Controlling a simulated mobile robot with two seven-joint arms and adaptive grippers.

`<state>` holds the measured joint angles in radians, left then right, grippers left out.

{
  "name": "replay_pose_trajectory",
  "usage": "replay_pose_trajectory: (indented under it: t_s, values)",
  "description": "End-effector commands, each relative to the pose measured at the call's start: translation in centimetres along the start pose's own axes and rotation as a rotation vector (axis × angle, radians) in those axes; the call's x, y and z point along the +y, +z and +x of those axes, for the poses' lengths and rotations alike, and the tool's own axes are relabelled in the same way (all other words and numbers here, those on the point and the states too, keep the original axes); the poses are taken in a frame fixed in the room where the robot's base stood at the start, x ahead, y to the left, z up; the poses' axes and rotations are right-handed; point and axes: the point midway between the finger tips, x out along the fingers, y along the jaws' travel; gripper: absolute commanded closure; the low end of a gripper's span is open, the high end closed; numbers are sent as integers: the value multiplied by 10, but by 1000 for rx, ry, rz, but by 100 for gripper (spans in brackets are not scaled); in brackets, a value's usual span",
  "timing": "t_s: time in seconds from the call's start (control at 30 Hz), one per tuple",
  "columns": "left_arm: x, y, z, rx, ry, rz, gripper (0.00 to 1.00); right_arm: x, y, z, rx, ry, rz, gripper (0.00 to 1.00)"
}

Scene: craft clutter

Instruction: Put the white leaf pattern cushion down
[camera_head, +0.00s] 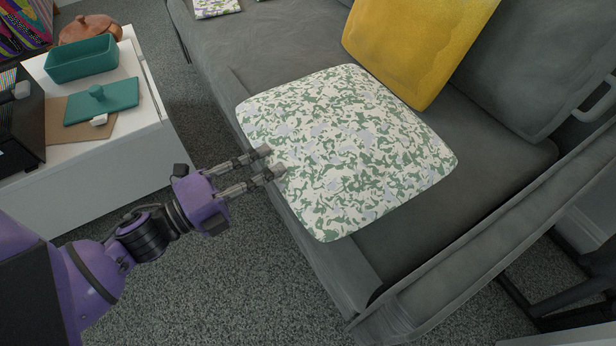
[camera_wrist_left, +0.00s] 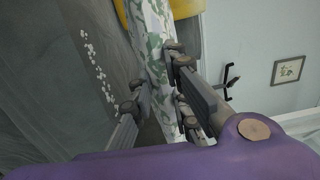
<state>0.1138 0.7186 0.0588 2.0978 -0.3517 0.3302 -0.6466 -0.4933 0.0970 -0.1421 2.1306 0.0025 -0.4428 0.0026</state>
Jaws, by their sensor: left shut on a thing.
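The white leaf pattern cushion (camera_head: 350,145), white with green and pale lilac leaf shapes, is over the grey sofa seat in the head view. My left gripper (camera_head: 272,162) is shut on the cushion's left edge. In the left wrist view the cushion (camera_wrist_left: 153,40) runs as a narrow strip between the fingers of the left gripper (camera_wrist_left: 158,100). I cannot tell whether the cushion's underside touches the seat. My right gripper is not in view.
The grey sofa (camera_head: 215,50) has a yellow cushion (camera_head: 415,45) and a grey cushion (camera_head: 540,65) at its back. A white cabinet (camera_head: 150,110) with a teal box (camera_head: 82,60) and teal lid (camera_head: 102,102) stands left. Grey carpet lies between.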

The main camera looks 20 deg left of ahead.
Motion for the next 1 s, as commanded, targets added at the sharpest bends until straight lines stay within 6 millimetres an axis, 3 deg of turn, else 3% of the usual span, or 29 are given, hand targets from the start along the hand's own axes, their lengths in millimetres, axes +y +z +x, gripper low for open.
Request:
replay_pose_trajectory:
  t_s: [0.13, 0.33, 0.63, 0.83, 1.0]
  values:
    - [20, 0, 38, 4, -4, 0, 100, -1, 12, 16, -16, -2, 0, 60]
    - [56, 0, 63, 1, -2, -2, 100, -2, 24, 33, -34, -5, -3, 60]
    - [73, 0, 77, 1, -3, 1, 100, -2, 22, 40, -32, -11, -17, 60]
    - [104, 0, 79, 0, 0, -3, 100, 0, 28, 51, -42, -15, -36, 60]
    - [105, 0, 79, 1, -2, 1, 100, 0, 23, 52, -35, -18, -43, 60]
